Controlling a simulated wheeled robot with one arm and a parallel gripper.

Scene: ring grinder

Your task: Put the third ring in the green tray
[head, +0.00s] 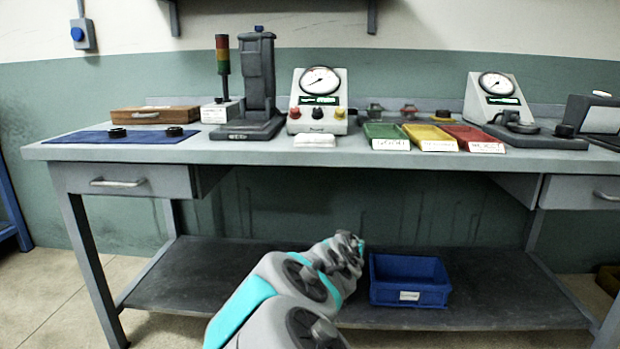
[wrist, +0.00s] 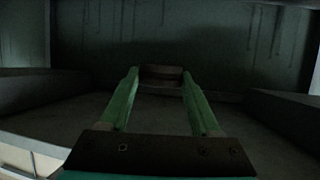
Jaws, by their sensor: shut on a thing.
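My gripper (head: 350,250) is low in front of the bench, below the tabletop and above the lower shelf in the head view. In the wrist view its two green fingers (wrist: 160,85) are shut on a dark, short, round ring (wrist: 162,74) at their tips. The green tray (head: 385,134) stands on the bench right of the middle, with a white label on its front; I see nothing in it. Two dark rings (head: 117,132) (head: 174,131) lie on the blue mat (head: 78,137) at the left.
A yellow tray (head: 428,136) and a red tray (head: 468,137) stand right of the green one. A dial box (head: 320,98) and dark press (head: 258,85) are to its left. A blue bin (head: 410,283) sits on the lower shelf (head: 470,300). The bench's front edge lies above my gripper.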

